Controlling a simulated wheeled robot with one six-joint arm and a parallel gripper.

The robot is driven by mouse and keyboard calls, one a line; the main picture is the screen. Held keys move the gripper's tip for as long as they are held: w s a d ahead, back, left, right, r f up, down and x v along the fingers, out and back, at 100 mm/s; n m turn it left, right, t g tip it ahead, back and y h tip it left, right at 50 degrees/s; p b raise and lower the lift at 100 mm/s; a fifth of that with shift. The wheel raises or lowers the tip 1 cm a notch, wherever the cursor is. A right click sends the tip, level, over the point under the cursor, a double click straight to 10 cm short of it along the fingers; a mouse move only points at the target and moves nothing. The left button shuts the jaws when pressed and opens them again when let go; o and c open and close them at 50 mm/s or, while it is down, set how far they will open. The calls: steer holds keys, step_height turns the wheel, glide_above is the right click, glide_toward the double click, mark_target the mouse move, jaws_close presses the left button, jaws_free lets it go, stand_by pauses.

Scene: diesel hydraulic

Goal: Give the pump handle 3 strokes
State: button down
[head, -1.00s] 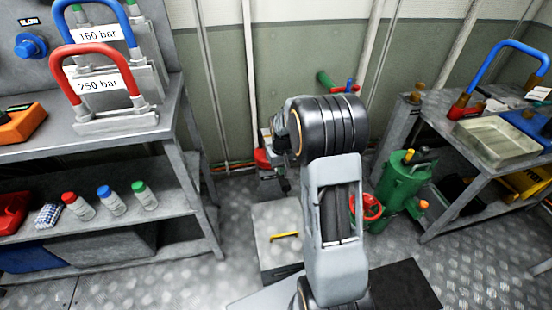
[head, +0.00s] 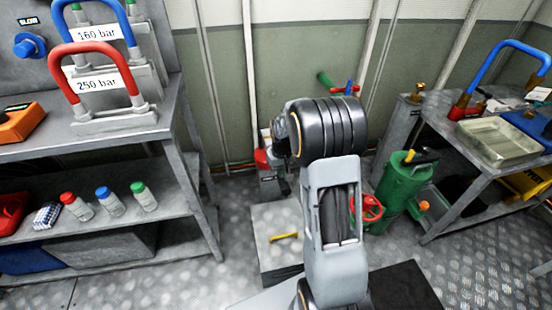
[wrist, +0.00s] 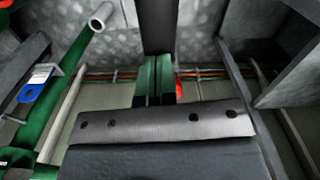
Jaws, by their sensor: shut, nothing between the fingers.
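The pump handle is not clearly identifiable. A green-ended lever (head: 325,80) with small red and blue knobs shows beside the wall, just above my black arm joint. In the wrist view a green bar with a pale round metal end (wrist: 103,16) runs down the left side; I cannot tell whether it is the same part. My gripper (wrist: 155,78) shows as two narrow green-faced fingers side by side, shut and empty, beyond a grey plate. A dark upright bar (wrist: 160,25) is in line with the fingers; contact cannot be told. My forearm hides the gripper in the head view.
A bench (head: 195,160) with red and blue handled weights stands left. A green canister (head: 400,185) with a red wheel (head: 367,208) stands right of my arm. A table with a metal tray (head: 495,140) is at right. A low grey box (head: 280,260) bears a yellow bar.

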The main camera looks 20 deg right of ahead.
steer(key=shift+f+b, duration=2.65)
steer(key=shift+f, duration=1.75)
step_height(320, 180, up, 16)
steer(key=p, duration=1.3)
steer(key=shift+r, duration=0.1)
